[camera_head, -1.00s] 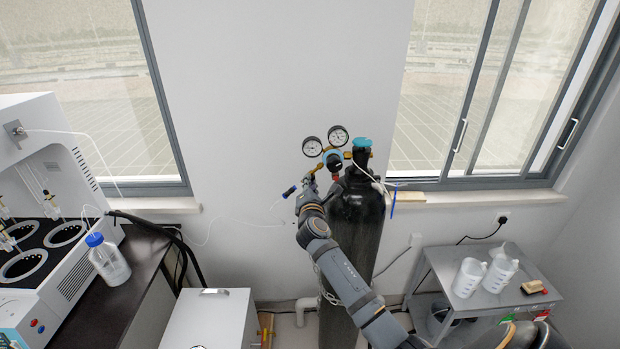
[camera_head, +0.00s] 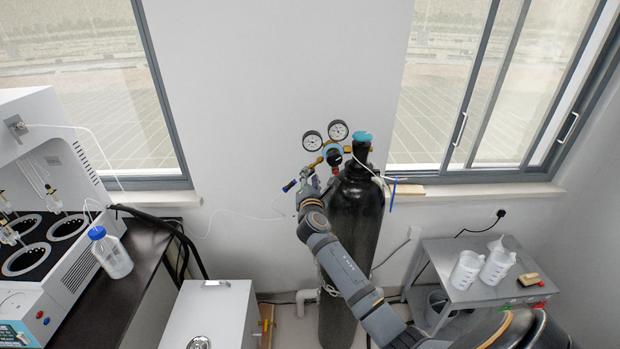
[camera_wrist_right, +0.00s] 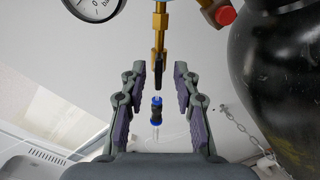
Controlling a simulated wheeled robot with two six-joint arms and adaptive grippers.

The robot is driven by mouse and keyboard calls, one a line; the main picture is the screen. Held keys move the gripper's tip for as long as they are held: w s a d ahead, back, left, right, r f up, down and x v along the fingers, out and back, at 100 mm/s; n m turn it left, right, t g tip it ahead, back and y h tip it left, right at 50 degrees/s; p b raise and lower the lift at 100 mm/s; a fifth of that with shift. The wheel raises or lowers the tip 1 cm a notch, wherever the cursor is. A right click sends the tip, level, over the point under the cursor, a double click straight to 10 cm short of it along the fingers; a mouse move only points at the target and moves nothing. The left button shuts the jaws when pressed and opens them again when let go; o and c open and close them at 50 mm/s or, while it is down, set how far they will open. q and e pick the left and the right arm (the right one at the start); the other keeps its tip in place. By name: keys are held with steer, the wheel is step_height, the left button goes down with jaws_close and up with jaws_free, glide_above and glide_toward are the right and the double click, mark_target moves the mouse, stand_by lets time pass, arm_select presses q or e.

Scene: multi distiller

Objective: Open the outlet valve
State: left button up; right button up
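The gas regulator, with two round gauges, sits at the top of the dark cylinder (camera_head: 355,215); its brass outlet fitting (camera_wrist_right: 159,25) runs down in the right wrist view. A small black valve lever (camera_wrist_right: 158,74) is at the end of the fitting, with a blue-and-black hose connector (camera_wrist_right: 155,112) beyond it. My right gripper (camera_wrist_right: 157,76) is open, its fingers on either side of the lever with visible gaps. In the head view my right gripper (camera_head: 308,188) is beside the cylinder neck, and the lever is hard to make out. My left gripper is not in view.
A chain (camera_wrist_right: 240,128) hangs by the cylinder in the right wrist view. A metal side table (camera_head: 440,275) with jugs stands at right. A white cabinet (camera_head: 212,310) and a bench with a distiller (camera_head: 45,265) are at left. The wall behind the regulator is bare.

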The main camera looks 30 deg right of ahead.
steer(key=v, duration=1.2)
stand_by(0.3)
